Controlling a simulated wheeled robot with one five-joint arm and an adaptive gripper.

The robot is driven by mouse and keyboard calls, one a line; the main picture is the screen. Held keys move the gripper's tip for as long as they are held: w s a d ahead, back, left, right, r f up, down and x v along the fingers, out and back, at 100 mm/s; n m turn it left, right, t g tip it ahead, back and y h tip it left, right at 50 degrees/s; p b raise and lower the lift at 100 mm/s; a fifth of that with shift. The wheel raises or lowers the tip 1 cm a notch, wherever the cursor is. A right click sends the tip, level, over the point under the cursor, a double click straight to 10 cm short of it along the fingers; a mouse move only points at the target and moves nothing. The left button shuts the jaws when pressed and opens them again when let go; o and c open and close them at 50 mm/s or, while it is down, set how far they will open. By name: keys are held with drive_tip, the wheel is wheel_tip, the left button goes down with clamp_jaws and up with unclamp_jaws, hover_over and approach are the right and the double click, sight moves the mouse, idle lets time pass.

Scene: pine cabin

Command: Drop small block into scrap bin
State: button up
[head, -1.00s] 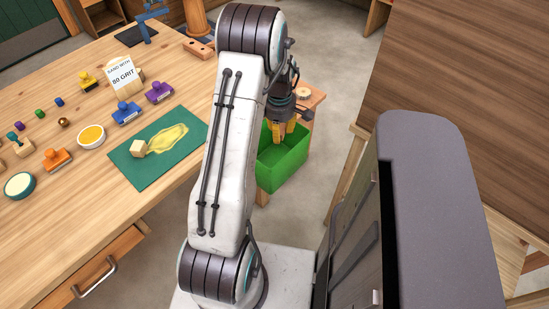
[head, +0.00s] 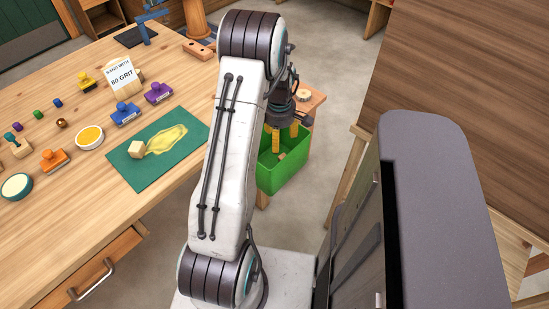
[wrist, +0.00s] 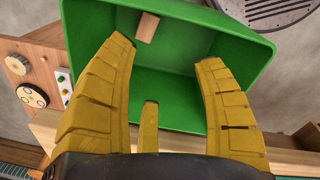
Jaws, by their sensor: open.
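The green scrap bin (head: 284,181) stands beside the workbench, right of my arm in the head view. It fills the upper part of the wrist view (wrist: 250,42). A small plain wooden block (wrist: 147,27) shows inside the bin's walls, apart from my fingers; in the head view a small brown patch of it (head: 282,155) shows between the fingers. Whether it rests on the bin's floor I cannot tell. My gripper (head: 285,138) is over the bin, yellow fingers pointing down. The fingers are spread and empty in the wrist view (wrist: 166,55).
A low wooden stand (head: 310,101) with a round wooden piece is behind the bin.

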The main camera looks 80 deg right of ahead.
drive_tip(key=shift+r, duration=0.15)
wheel_tip(320, 180, up, 12)
drive_tip(key=shift+a, duration=0.3)
idle(1.1)
